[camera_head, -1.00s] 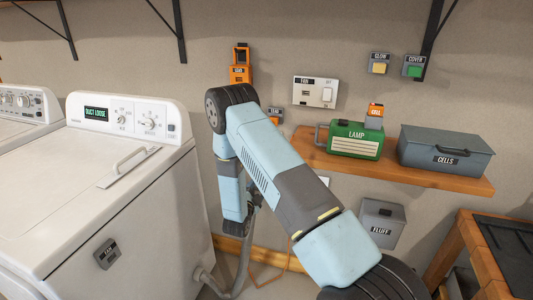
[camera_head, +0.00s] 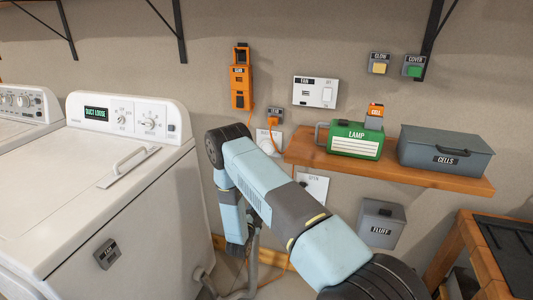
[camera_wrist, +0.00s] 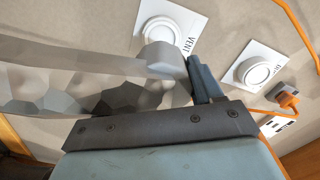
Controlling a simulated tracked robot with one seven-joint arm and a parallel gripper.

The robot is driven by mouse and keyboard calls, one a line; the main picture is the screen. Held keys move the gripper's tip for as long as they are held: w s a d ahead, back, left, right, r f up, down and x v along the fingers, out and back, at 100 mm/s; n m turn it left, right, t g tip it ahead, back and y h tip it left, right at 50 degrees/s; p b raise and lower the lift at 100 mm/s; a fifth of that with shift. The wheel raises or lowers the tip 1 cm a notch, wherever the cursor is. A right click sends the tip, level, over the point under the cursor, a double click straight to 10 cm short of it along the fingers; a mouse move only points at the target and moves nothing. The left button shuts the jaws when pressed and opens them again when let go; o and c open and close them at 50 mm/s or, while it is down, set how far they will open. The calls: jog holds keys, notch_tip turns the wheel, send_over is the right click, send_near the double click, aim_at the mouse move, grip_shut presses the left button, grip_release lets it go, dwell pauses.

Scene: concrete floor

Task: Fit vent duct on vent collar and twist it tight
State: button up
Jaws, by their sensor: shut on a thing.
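The silver-grey vent duct (camera_wrist: 120,90) runs in from the left of the wrist view, with its pale end cuff (camera_wrist: 163,60) beside my gripper (camera_wrist: 198,80). My gripper is shut on the duct; the exact contact is partly hidden. The vent collar (camera_wrist: 172,27) is a round white fitting on a wall plate marked VENT. It appears just beyond the cuff, which overlaps the plate's lower edge in the picture. I cannot tell whether they touch. In the head view my arm hides the grip. The dryer (camera_head: 128,150) has a display reading DUCT LOOSE.
A second round white fitting (camera_wrist: 257,70) sits right of the collar, near an orange cable (camera_wrist: 296,32) and its plug (camera_wrist: 287,98). A fluff box (camera_head: 380,224) hangs below.

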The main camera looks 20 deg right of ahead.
dwell(0.4)
jog(key=shift+x, duration=2.9)
jog(key=shift+x, duration=2)
jog(key=o, duration=1.2)
jog(key=shift+r, duration=0.1)
jog(key=shift+o, duration=0.2)
jog(key=v, duration=1.3)
jog(key=shift+s+a, duration=0.25)
